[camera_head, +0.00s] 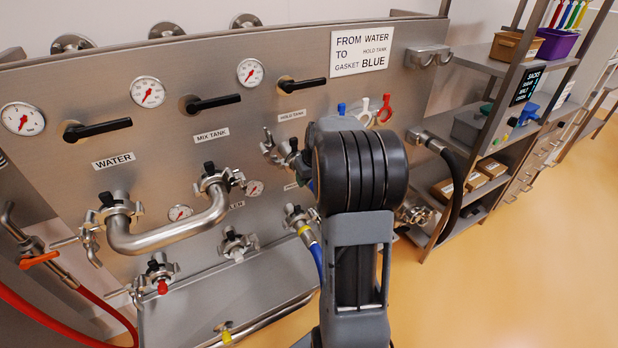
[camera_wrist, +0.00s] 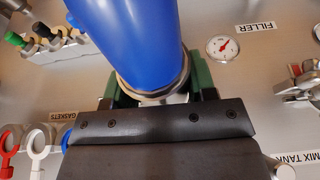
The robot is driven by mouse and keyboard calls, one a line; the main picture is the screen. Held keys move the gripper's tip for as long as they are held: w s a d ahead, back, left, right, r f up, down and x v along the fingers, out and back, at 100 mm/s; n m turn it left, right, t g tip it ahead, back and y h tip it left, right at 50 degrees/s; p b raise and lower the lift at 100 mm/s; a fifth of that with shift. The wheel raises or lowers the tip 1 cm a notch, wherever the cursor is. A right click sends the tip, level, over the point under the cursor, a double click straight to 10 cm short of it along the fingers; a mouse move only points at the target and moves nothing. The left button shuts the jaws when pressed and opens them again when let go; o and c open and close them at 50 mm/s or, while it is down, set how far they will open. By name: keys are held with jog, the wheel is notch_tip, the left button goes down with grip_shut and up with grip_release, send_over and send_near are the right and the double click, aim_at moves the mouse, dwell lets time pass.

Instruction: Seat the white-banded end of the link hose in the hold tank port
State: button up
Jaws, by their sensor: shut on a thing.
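The hold tank port (camera_head: 283,150) is on the steel panel under the HOLD TANK label, partly hidden behind my arm in the head view. My gripper (camera_wrist: 157,92) is shut on the blue link hose (camera_wrist: 130,40) in the wrist view, its green pads on either side of the metal collar (camera_wrist: 155,88). A pale strip shows just below the collar; the rest of that end is hidden by the gripper body.
A steel U-bend (camera_head: 170,240) joins the water and mix tank ports. A sign (camera_head: 362,47) reads FROM WATER TO HOLD TANK, GASKET BLUE. A black hose (camera_head: 455,180) and shelving (camera_head: 480,130) stand further right.

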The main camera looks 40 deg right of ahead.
jog(key=o, duration=1.3)
jog(key=shift+w, duration=0.1)
jog(key=shift+c, duration=0.2)
jog(key=shift+f, duration=0.25)
jog(key=b+v, duration=0.1)
jog(key=v, duration=1.3)
